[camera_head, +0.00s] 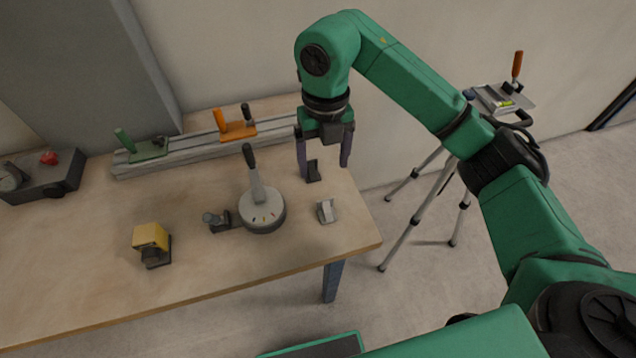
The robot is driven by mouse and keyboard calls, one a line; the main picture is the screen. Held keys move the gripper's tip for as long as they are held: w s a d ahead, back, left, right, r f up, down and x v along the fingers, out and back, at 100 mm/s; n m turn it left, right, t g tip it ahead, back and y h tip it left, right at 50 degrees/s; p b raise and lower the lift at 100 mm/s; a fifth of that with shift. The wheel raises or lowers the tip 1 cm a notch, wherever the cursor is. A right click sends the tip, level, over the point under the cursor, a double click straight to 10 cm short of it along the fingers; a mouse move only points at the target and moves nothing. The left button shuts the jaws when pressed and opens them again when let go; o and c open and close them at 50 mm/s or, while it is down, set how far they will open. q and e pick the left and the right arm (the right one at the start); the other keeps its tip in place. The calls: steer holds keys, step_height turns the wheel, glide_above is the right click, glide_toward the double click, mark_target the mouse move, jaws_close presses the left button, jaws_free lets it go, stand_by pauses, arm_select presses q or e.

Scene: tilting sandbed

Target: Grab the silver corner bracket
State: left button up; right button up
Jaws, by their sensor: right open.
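The silver corner bracket (327,211) stands on the wooden table near its right end, to the right of a round grey device with a lever. My right gripper (324,171) comes down from above, its two fingers pointing at the table. It is open and lies farther back than the silver bracket, apart from it. A dark bracket-like piece (313,171) shows between the fingers, nearer the left one; I cannot tell whether they touch. My left gripper is not in view.
The round lever device (262,212) and a yellow-topped block (151,242) stand on the table (75,290). A grey rail (190,148) with green and orange clamps runs along the back. A tripod (420,210) stands beyond the table's right edge. The table's front is clear.

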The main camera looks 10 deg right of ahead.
steer(key=p, duration=0.2)
glide_above(326, 206)
step_height(326, 206, down, 7)
steer(key=shift+a+f, duration=0.15)
steer(key=f+p, duration=0.1)
steer(key=f, duration=0.1)
steer(key=f+p, duration=0.1)
steer(key=f, duration=0.2)
steer(key=shift+d+f, duration=0.2)
steer(key=shift+f, duration=0.55)
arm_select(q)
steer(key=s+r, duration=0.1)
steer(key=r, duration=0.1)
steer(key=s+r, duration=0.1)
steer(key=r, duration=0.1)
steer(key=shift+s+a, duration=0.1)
arm_select(e)
jaws_close()
